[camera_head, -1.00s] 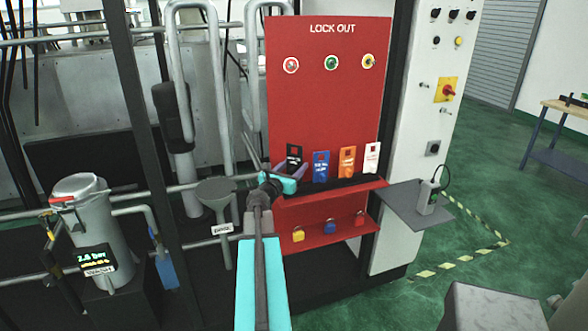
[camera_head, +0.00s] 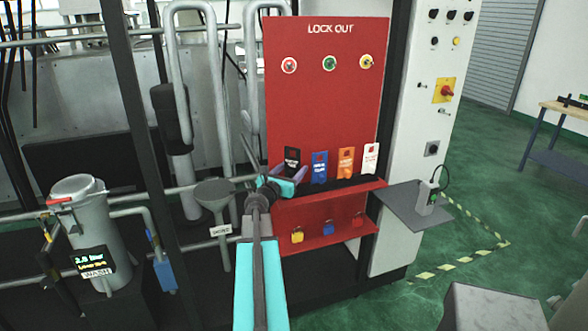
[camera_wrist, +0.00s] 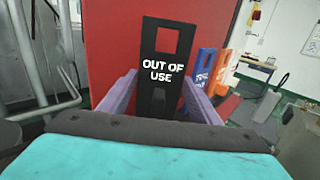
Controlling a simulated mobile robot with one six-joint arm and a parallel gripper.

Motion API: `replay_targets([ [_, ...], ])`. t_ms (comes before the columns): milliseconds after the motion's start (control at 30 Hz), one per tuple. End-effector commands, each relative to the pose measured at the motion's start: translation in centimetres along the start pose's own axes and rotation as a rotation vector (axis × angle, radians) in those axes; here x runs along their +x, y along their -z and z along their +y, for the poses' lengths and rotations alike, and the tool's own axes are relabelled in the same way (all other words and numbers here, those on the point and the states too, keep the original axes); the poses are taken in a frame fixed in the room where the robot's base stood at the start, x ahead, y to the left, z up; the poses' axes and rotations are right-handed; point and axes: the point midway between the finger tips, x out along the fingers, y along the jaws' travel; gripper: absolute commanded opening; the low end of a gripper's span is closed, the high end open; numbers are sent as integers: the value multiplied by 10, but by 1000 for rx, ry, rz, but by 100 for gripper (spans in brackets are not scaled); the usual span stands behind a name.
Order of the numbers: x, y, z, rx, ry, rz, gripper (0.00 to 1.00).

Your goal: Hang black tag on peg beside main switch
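The black tag (camera_head: 291,158) stands upright at the left end of a row of tags on the red lock-out board. In the wrist view it shows close up as a black plate (camera_wrist: 158,98) with a square hole and the words "OUT OF USE". My gripper (camera_head: 284,178) is at the tag, its purple fingers apart, one on each side of it (camera_wrist: 158,100). Whether they touch its edges is not clear. The main switch (camera_head: 445,91) is a red knob on a yellow plate on the white cabinet. Small pegs show beside it (camera_head: 421,84) and below it (camera_head: 445,111).
Blue (camera_head: 319,168), orange (camera_head: 346,161) and white (camera_head: 371,158) tags stand right of the black one on the red shelf. A grey funnel (camera_head: 214,193) stands left of my arm.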

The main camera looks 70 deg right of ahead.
Motion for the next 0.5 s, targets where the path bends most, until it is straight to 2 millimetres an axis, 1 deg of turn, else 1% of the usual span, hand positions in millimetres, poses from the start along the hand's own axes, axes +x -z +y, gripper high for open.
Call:
replay_targets([
  [267, 0, -2, -1, 0, 1, 0, 57],
  [500, 0, -13, -1, 0, 1, 0, 57],
])
